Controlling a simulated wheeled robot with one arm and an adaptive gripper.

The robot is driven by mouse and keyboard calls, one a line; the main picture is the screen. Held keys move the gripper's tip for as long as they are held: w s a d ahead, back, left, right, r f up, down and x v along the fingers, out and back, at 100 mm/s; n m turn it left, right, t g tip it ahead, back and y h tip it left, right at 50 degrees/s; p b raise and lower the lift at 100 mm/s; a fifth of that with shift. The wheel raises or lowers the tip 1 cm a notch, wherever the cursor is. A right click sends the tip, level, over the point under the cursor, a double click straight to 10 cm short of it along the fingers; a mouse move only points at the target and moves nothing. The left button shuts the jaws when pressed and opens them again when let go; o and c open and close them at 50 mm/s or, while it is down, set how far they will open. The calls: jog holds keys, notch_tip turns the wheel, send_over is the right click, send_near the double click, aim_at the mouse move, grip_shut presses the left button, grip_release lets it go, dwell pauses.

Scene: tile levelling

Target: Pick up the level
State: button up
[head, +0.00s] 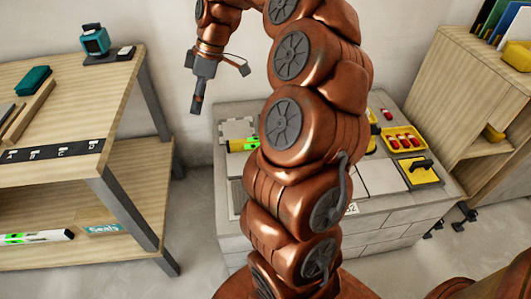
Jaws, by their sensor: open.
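A bright yellow-green bar with a dark end (240,145), which looks like the level, lies on the grey block platform (235,242). My arm hides its right part. My gripper (196,106) hangs in the air, up and to the left of the bar, pointing down and apart from it. The fingers are seen nearly edge-on, so the gap between them is hard to make out. Nothing shows between them.
A wooden table (100,100) on the left holds a teal device (95,40). A wooden shelf unit (470,90) stands right.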

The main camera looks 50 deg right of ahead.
jog(key=w+d+f+t+b, duration=0.1)
jog(key=w+d+f+b, duration=0.1)
jog(key=d+f+b, duration=0.8)
jog(key=b, duration=0.2)
send_near(248, 144)
jog(key=shift+n+t+h, duration=0.3)
jog(key=shift+n, duration=0.1)
jog(key=d, duration=0.1)
jog(key=s+d, duration=0.1)
jog(key=d+f, duration=0.1)
jog(key=shift+s+d+f, duration=0.15)
jog(key=shift+s+d, duration=0.15)
jog(key=shift+d, duration=0.1)
jog(key=shift+f, duration=0.6)
jog(key=shift+a+b+x, duration=0.15)
jog(key=shift+b+x, duration=0.65)
jog(key=shift+x, duration=0.85)
jog(key=shift+a+b+x, duration=0.2)
jog(key=shift+b+x, duration=0.55)
jog(key=shift+x, duration=0.85)
jog(key=shift+s+r, duration=0.1)
jog(key=shift+s, duration=0.05)
jog(key=shift+c, duration=0.2)
grip_shut()
